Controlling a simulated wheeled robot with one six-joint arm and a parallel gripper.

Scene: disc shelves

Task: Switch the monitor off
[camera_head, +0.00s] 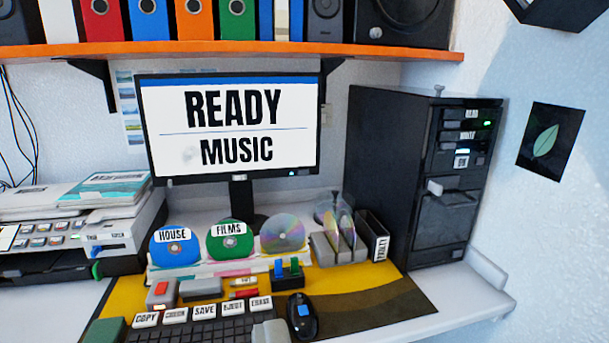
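The monitor (232,128) stands at the back of the desk, below the shelf. Its screen is lit white with a blue top strip and reads READY above MUSIC. A small green-teal light (292,173) glows at the right end of its lower bezel, probably at the power button. Nothing covers that bezel. My gripper cannot be made out in this view, so its opening and anything in it are not shown.
Upright discs (175,247), a grey disc rack (338,246) and a penalty box (374,236) stand before the monitor. A keyboard (190,332) and a mouse (302,316) lie nearer. A black computer tower (392,170) stands right, a printer (120,232) left. An orange shelf (230,49) overhangs.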

